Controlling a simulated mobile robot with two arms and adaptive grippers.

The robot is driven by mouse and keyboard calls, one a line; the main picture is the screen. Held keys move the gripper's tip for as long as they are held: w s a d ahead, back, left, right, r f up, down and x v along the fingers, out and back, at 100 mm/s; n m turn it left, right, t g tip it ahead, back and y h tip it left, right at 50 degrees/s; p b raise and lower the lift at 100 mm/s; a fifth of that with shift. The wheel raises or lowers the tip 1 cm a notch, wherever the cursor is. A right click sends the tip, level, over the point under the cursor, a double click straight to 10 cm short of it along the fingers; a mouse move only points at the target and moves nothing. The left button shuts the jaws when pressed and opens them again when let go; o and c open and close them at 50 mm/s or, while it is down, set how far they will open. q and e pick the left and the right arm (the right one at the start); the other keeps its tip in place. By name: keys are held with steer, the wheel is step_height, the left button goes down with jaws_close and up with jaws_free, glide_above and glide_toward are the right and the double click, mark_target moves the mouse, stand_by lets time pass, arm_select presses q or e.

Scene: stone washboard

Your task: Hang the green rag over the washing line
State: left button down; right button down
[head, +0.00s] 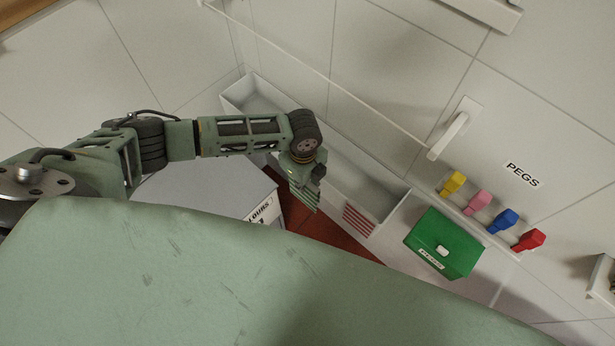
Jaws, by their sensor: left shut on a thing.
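The washing line (330,83) is a thin pale cord running from the upper left down to a white wall bracket (455,128). My left gripper (306,183) points down over the long pale trough, below the line in the picture. It is shut on a small piece of green striped cloth, which looks like the green rag (309,200). The rag hangs from the fingertips, apart from the line. The gripper and its arm hide part of the trough. My right gripper is not in view.
The long trough (375,182) stands along the tiled wall, with a red striped cloth (358,219) at its near end. Several coloured pegs (478,202) sit right, above a green box (443,244). A grey-topped box (205,188) stands left. Open space surrounds the line's middle.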

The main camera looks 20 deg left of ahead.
arm_select(q)
steer(key=w+d+r, duration=0.1)
steer(key=d+r, duration=0.5)
steer(key=r, duration=0.6)
steer(key=w+d+r, duration=0.2)
steer(key=d+r, duration=0.4)
steer(key=r, duration=0.7)
steer(key=s+d+r, duration=0.2)
steer(key=s+r, duration=0.2)
steer(key=r, duration=0.6)
steer(key=shift+w+d+f, duration=0.1)
steer(key=shift+w+d, duration=0.35)
steer(key=shift+w, duration=0.95)
steer(key=shift+w+d+r, duration=0.1)
steer(key=shift+w+d, duration=0.3)
steer(key=shift+w, duration=1.05)
steer(key=shift+w+d+f, duration=0.1)
steer(key=shift+w+d, duration=0.35)
steer(key=shift+w, duration=0.95)
steer(key=shift+f, duration=1.05)
